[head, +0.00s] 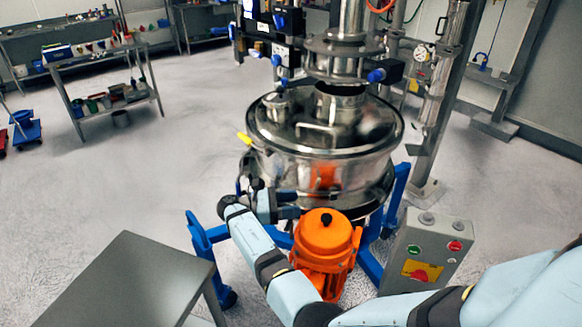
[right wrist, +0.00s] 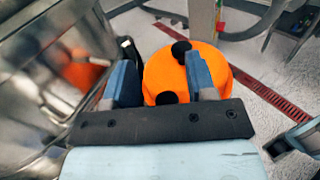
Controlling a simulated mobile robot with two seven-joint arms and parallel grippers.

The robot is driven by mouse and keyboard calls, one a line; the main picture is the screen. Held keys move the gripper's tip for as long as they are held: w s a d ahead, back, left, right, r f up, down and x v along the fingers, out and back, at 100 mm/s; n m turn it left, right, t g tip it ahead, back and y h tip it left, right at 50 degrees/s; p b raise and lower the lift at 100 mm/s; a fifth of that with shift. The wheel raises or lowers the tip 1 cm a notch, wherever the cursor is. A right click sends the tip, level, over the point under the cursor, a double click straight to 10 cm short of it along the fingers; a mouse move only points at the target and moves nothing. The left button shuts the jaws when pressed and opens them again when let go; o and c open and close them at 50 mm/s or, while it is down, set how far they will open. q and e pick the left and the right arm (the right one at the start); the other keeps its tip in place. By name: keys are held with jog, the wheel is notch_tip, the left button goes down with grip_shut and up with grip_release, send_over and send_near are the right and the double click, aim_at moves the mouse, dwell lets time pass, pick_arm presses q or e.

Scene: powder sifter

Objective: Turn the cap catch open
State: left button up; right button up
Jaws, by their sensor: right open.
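The steel sifter (head: 325,165) stands upright in the head view, with a round lid (head: 370,125). A small round cap (head: 277,101) sits on the lid's left side. A short yellow handle (head: 244,138) sticks out at the left rim; I cannot tell whether it is the cap catch. My right gripper (head: 292,205) is low in front of the drum, beside the orange motor (head: 322,240). In the right wrist view its two blue fingers (right wrist: 162,75) are apart and the orange motor (right wrist: 185,70) shows behind them. My left gripper is not seen.
A blue frame (head: 203,243) carries the sifter. A control box (head: 432,250) with green and red buttons stands at right. A grey table (head: 130,285) is at front left. A steel post (head: 446,110) rises behind right.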

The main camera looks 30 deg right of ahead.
notch_tip(320, 180, up, 16)
jog(key=shift+r, duration=0.25)
jog(key=shift+s+f, duration=0.1)
dwell(0.5)
